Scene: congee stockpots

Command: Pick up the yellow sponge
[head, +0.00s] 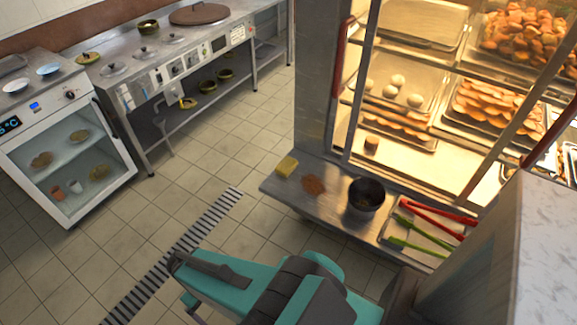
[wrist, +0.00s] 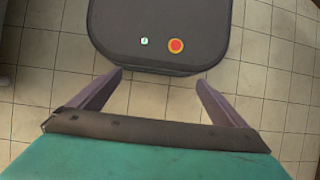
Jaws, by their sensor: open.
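The yellow sponge (head: 287,166) lies on the left end of the metal shelf (head: 272,187) in front of the lit glass cabinet in the head view. A brown patch (head: 313,185) is just right of it. My teal arm reaches across the bottom of the head view, lower than the shelf and apart from the sponge. In the wrist view my gripper (wrist: 160,88) is open and empty, its two purple-grey fingers spread wide above the tiled floor and my dark base. The sponge is not in the wrist view.
A dark pot (head: 366,194) and a tray (head: 398,238) with red tongs (head: 440,210) and green tongs (head: 420,232) share the shelf. A pillar stands behind the sponge. A floor grate (head: 180,250) crosses the open tiles. A stove counter (head: 165,55) and glass-door oven (head: 70,165) stand left.

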